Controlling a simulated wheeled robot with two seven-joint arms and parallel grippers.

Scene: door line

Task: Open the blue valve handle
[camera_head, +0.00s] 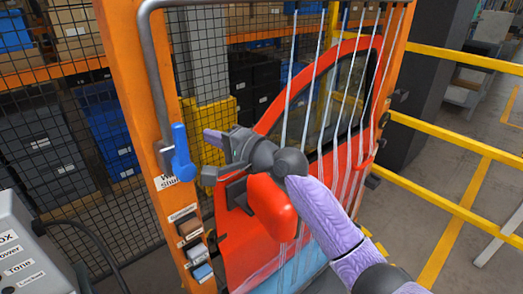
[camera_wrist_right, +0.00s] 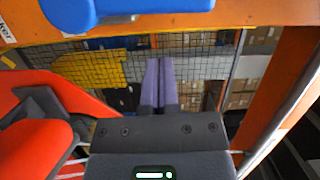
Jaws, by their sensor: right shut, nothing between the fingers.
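The blue valve handle (camera_head: 181,152) hangs about upright on a grey pipe, in front of an orange post in the head view. In the right wrist view the blue handle (camera_wrist_right: 125,10) spans the top edge, partly cut off. My right gripper (camera_head: 208,136) is just to the right of the handle, apart from it in the picture. Its two purple fingers (camera_wrist_right: 160,82) are closed together with nothing between them. My left gripper is not in view.
The grey pipe (camera_head: 152,70) runs up the orange post (camera_head: 128,75). Small switches (camera_head: 190,240) sit below the handle. A red car door (camera_head: 265,140) hangs behind my right arm, with pale straps in front. A mesh fence (camera_head: 70,140) and yellow rails (camera_head: 450,130) flank the area.

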